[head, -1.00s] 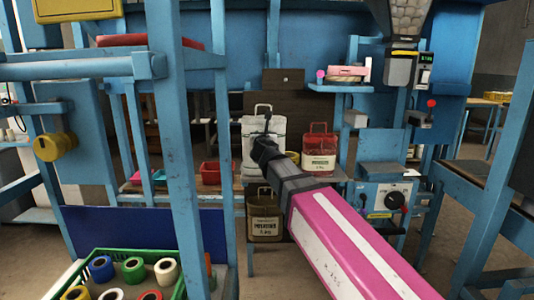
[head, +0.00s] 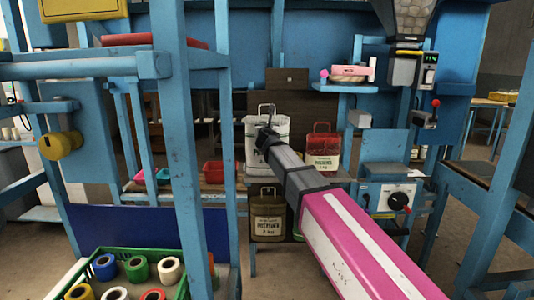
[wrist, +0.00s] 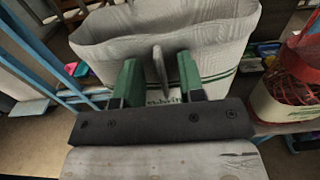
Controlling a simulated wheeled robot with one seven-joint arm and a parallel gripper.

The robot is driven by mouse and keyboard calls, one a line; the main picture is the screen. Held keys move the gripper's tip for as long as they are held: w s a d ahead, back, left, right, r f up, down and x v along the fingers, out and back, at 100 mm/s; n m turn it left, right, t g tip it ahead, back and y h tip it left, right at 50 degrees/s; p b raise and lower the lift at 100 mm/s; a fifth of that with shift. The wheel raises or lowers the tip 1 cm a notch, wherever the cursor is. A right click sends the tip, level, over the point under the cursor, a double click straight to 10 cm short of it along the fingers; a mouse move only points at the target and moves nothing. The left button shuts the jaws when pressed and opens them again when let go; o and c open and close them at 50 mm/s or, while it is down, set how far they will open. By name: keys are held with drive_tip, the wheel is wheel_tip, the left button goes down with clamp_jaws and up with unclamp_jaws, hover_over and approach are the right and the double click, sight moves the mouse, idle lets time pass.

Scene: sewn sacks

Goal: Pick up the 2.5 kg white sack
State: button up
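The white sack (head: 254,160) stands upright on a shelf in the head view, its loop handle raised above its top. My gripper (head: 264,135) is in front of the sack's upper part and covers some of it. In the wrist view the white sack (wrist: 225,30) fills the upper middle, its top edge curved and a green stripe low on it. My gripper's green fingers (wrist: 158,82) are apart, with a pale upright strip, seemingly the handle, between them. Gaps show on both sides of the strip. The sack's label is mostly hidden, so its weight cannot be read.
A red-topped sack (head: 323,150) stands close on the right, also at the right of the wrist view (wrist: 290,95). A dark olive sack (head: 267,215) sits below. Blue posts (head: 185,150) stand at left, and a dial box (head: 398,198) at right.

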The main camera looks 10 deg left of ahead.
clamp_jaws()
drive_tip(key=shift+r, duration=0.1)
